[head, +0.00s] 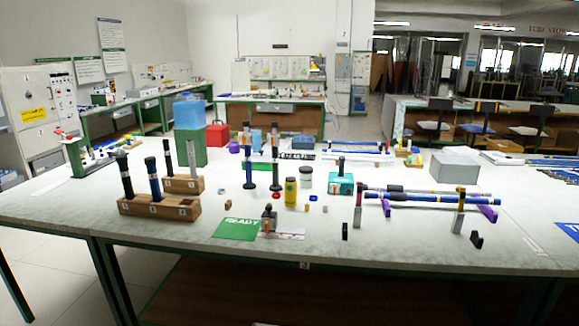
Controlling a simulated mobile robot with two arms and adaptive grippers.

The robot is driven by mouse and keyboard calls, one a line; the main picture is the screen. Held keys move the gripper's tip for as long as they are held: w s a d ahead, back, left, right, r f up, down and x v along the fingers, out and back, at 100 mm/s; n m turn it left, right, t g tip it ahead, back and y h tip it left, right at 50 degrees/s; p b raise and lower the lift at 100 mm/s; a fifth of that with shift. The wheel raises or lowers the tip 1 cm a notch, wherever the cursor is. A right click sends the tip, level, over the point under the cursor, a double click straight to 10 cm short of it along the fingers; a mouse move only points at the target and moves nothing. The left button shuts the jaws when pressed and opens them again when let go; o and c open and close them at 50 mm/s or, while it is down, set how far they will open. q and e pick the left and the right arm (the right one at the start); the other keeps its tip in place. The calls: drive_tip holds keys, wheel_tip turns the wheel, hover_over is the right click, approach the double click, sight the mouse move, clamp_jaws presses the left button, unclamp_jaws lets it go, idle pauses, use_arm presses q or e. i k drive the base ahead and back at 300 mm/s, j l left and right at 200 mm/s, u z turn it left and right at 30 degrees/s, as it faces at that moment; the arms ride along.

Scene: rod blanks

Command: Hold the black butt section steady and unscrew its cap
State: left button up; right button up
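A wooden rack (190,210) stands at the left of the table and holds a black section (125,174) and a dark blue section (153,180) upright. The black section leans slightly and has a wider dark top end; I cannot tell whether this is its cap. Two dark upright pieces with orange bands, one at the left (248,160) and one at the right (275,162), stand near mid-table. Neither of my grippers shows in the head view.
Blue rods (430,200) lie across purple supports at the right. A yellow jar (291,191), a teal box (341,185), a grey box (455,167) and a green READY card (237,229) are on the table. The front left of the table is clear.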

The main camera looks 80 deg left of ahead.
sight(124, 168)
drive_tip(key=u, duration=3.75)
drive_tip(key=i+l+z, duration=0.15)
drive_tip(key=z, duration=0.25)
drive_tip(key=i+l+z, duration=0.1)
drive_tip(key=i+z, duration=0.4)
drive_tip(key=z, duration=0.3)
drive_tip(key=u, duration=1.45)
